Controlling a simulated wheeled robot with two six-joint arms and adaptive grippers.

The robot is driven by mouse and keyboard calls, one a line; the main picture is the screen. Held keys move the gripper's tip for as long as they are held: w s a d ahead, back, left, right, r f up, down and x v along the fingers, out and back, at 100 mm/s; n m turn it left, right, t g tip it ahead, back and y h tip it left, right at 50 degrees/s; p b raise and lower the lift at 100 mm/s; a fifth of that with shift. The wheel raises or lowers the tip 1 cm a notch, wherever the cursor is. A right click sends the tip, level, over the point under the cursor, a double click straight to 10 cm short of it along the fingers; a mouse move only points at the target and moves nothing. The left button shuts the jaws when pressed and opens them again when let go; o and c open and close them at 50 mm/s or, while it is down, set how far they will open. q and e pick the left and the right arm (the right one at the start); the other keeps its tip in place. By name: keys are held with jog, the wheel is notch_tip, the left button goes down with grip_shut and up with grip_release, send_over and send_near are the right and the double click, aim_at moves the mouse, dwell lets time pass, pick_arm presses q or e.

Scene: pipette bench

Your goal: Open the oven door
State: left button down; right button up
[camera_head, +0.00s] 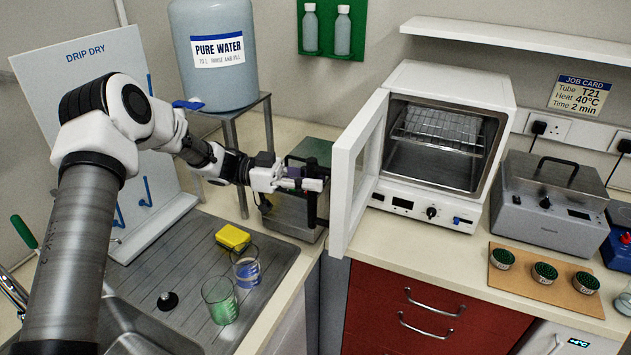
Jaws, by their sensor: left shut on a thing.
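The white oven (450,100) stands on the bench right of centre. Its door (350,185) is hinged at the left and stands wide open, swung out towards me, so the wire rack (438,130) inside shows. My left gripper (312,184) is on the outer side of the door, to its left, shut on the dark upright door handle (312,207). The fingers partly cover the handle. My right gripper is not in view.
A grey metal box (285,215) stands behind the left gripper. The water tank (213,60) is on a stand to the left. Beakers (220,300) and a yellow sponge (233,237) are on the draining board. A lidded grey bath (548,200) stands right of the oven.

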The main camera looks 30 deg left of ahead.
pick_arm(q)
jog(key=shift+a+r, duration=0.1)
jog(key=shift+a, duration=0.05)
jog(key=c, duration=1)
grip_release()
jog(key=v, duration=1.1)
jog(key=shift+a, duration=0.35)
